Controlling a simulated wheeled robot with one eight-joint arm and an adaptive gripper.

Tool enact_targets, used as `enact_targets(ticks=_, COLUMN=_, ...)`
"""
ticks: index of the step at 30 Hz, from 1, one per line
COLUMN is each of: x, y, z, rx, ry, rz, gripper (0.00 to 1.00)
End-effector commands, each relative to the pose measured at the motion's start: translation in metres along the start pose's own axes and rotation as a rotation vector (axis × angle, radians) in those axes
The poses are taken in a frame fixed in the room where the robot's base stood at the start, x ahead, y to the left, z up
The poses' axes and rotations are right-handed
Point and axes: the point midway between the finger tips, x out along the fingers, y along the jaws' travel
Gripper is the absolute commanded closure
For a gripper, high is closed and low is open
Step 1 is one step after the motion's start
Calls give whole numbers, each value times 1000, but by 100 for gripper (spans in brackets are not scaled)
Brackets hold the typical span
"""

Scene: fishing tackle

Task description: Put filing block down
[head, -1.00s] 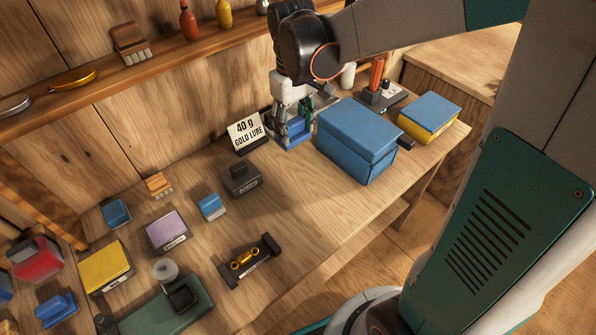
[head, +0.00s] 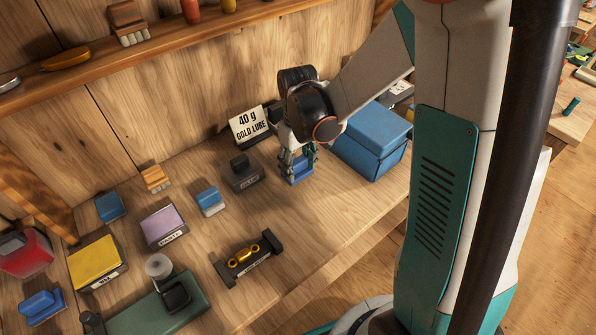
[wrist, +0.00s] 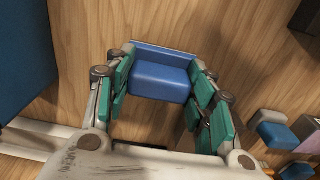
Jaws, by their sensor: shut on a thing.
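The filing block, as I take it, is the blue block (head: 299,178) at my gripper (head: 298,166), low at the table between the sign and the big blue box. My gripper is shut on it. In the wrist view the blue block (wrist: 160,82) sits between the two green-padded fingers, with a raised lip along its far edge. Bare wood shows around it. I cannot tell whether its underside touches the table.
A large blue box (head: 372,142) stands close on the right. A "40 g gold lure" sign (head: 250,125) and a dark weight block (head: 241,172) are on the left. A gold lure in a black holder (head: 247,258) lies nearer the front. Bare wood lies between.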

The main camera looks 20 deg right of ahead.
Motion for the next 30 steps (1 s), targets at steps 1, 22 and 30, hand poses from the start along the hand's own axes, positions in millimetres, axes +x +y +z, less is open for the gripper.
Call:
enact_targets(ticks=1, x=11, y=0, z=-1, rx=0, ry=0, rz=0, gripper=69)
enact_targets(ticks=22, x=30, y=0, z=0, rx=0, ry=0, rz=0, gripper=30)
enact_targets(ticks=30, x=29, y=0, z=0, rx=0, ry=0, rz=0, gripper=30)
